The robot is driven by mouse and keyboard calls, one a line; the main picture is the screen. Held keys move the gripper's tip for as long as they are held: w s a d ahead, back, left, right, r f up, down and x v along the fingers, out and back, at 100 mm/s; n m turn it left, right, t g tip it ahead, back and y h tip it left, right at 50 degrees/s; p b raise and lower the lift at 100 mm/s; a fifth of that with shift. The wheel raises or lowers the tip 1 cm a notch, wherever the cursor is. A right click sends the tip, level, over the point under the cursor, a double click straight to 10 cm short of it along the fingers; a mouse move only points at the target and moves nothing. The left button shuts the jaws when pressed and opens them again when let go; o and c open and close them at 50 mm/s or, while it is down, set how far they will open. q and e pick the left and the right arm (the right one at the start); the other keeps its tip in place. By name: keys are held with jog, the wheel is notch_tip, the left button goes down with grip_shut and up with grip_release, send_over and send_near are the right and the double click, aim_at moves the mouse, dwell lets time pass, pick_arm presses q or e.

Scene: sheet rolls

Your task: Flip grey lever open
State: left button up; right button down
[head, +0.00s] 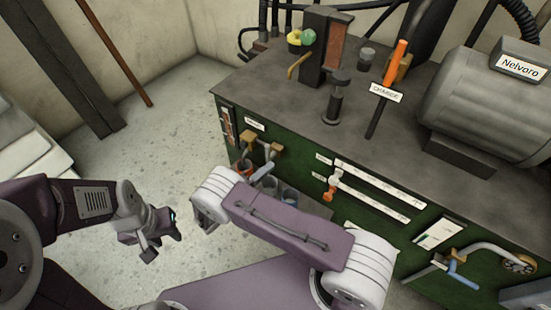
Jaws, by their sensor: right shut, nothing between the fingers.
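A short grey lever (265,171) hangs under a brass fitting at the left end of the green cabinet front, beside an orange-handled one (244,164). I take it for the grey lever, though it is small and partly hidden behind my right arm. My left gripper (162,247) hangs over the floor, well left of the cabinet. Its fingertips look apart and nothing shows between them. My right arm crosses in front of the cabinet.
The green cabinet (225,105) has a dark top bearing a large grey motor (478,105), an orange-handled lever (396,62) and a dark post (333,105). A blue handle (461,277) and pipe are at lower right. The floor left of the cabinet is clear.

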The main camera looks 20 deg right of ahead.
jog(key=v, duration=0.4)
jog(key=shift+f, duration=0.1)
dwell(0.3)
